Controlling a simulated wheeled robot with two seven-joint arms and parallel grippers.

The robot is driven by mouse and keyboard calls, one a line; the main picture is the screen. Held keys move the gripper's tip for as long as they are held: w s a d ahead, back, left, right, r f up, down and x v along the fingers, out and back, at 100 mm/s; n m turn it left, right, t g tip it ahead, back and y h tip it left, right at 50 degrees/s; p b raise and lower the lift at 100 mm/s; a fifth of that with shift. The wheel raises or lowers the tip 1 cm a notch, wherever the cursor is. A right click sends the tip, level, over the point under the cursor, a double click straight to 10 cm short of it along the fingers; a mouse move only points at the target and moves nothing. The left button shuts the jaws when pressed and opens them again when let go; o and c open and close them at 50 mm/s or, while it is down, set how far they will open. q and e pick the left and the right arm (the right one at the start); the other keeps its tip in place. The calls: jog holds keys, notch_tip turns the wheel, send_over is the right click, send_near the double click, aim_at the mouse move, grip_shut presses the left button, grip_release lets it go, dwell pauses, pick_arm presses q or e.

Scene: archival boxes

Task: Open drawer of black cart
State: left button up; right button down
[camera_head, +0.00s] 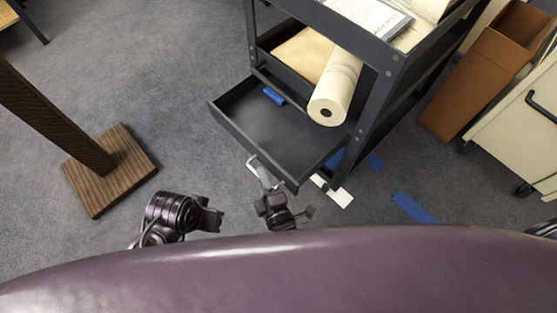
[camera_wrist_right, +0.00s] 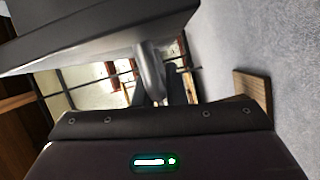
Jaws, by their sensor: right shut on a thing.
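The black cart (camera_head: 375,110) stands at the upper middle of the head view. Its low drawer (camera_head: 275,125) is pulled out toward me, its inside showing bare apart from a small blue piece (camera_head: 273,96) near the back. My right gripper (camera_head: 264,174) is at the drawer's front and shut on its pale metal handle (camera_head: 252,164). In the right wrist view, the drawer's dark front (camera_wrist_right: 90,35) fills the upper left and the grey handle (camera_wrist_right: 150,70) hangs in the middle.
A rolled paper (camera_head: 335,90) juts from the cart's shelf above the drawer. A wooden post on a square base (camera_head: 110,170) stands at left. A brown box (camera_head: 485,75) and a cream cabinet (camera_head: 510,120) are at right. Carpet left of the drawer is clear.

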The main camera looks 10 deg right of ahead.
pick_arm(q)
jog(key=shift+s+a+r, duration=0.1)
jog(key=shift+s+a, duration=0.05)
pick_arm(e)
jog(key=shift+s+a, duration=1.05)
jog(key=shift+a, duration=0.25)
jog(key=c, duration=1.5)
grip_release()
